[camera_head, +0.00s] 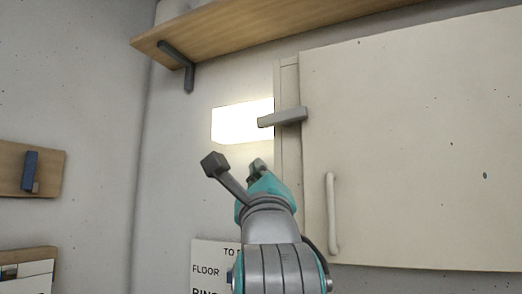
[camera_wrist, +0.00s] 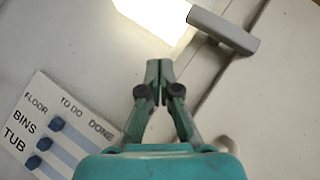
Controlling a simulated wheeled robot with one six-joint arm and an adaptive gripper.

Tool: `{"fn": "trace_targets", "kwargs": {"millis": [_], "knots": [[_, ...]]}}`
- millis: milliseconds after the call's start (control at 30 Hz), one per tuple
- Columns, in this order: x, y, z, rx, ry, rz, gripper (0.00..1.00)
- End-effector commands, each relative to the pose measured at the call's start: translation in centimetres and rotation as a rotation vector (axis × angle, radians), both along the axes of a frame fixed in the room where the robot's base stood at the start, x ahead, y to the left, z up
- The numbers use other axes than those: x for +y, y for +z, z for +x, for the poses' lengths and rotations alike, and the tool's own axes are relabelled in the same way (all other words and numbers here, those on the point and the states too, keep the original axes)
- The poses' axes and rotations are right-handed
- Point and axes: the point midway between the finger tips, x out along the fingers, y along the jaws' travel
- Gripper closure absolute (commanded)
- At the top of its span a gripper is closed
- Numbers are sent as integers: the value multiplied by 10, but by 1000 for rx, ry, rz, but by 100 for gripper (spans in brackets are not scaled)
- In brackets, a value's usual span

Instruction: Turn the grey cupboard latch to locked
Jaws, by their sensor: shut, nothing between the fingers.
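The grey cupboard latch (camera_head: 283,117) is a short bar lying nearly level across the left edge of the cream cupboard door (camera_head: 410,150). Its left end reaches out over a bright white panel. In the wrist view the latch (camera_wrist: 225,30) shows at the upper right, slanting down to the right. My gripper (camera_head: 257,166) is below the latch and slightly left of it, apart from it. In the wrist view my gripper (camera_wrist: 159,68) has its fingertips together with nothing between them.
A glowing white panel (camera_head: 240,121) is on the wall left of the latch. A wooden shelf (camera_head: 235,28) with a dark bracket (camera_head: 182,65) runs above. The door's white handle (camera_head: 332,213) is at lower right. A lettered board (camera_wrist: 55,125) hangs at lower left in the wrist view.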

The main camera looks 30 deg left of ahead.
Motion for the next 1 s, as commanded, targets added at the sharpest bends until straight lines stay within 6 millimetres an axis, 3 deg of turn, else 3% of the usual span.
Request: {"fn": "trace_targets", "kwargs": {"millis": [100, 333, 467, 533, 567, 800, 1000], "knots": [[-2, -17, -17, 0, 2, -1, 100], [-5, -36, -36, -1, 1, 0, 100], [-5, -36, -40, 0, -13, -11, 70], [-1, -30, -39, -1, -48, -44, 52], [1, -26, -38, 1, -73, -66, 51], [14, 27, -31, 39, -370, -366, 51], [4, 70, -43, 125, -589, -649, 51]]}}
